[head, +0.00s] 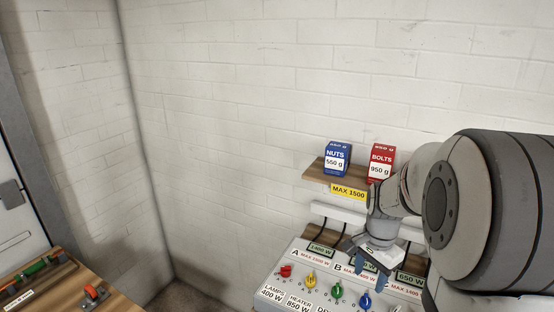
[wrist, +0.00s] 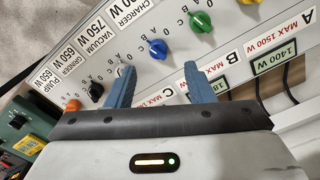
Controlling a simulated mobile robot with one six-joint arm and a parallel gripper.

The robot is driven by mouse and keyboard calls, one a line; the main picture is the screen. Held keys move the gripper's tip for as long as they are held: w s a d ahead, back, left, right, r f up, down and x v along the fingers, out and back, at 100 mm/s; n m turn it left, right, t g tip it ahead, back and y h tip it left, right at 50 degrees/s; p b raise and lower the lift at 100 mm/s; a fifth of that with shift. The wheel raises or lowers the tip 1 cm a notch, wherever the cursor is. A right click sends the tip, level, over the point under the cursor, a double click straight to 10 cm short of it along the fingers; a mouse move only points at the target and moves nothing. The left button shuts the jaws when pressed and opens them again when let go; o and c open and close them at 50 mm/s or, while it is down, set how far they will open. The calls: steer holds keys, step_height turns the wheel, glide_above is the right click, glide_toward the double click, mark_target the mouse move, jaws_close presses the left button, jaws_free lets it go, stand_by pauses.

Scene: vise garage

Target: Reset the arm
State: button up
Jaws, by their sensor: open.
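My arm reaches in from the right in the head view, with my gripper (head: 372,272) low over a sloped control panel (head: 268,292). In the wrist view my gripper (wrist: 158,78) shows two blue fingers spread apart with nothing between them. The panel's knobs lie beyond the fingertips there, among them a blue knob (wrist: 156,48) and a green knob (wrist: 201,21). In the head view a red knob (head: 286,271), a yellow knob (head: 310,279) and a green knob (head: 337,291) show left of the gripper. The arm hides part of the panel's right side.
A small wooden shelf (head: 315,171) on the brick wall holds a blue NUTS box (head: 337,159) and a red BOLTS box (head: 381,163), close to my arm. A wooden bench (head: 112,297) with tools stands at the lower left. The space before the left wall is free.

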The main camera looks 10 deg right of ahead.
steer(key=s+a+r+n+t, duration=0.2)
steer(key=s+a+r+n, duration=0.4)
steer(key=s+a+n, duration=0.6)
steer(key=shift+s+r+n+t, duration=0.3)
steer(key=shift+r+t, duration=0.1)
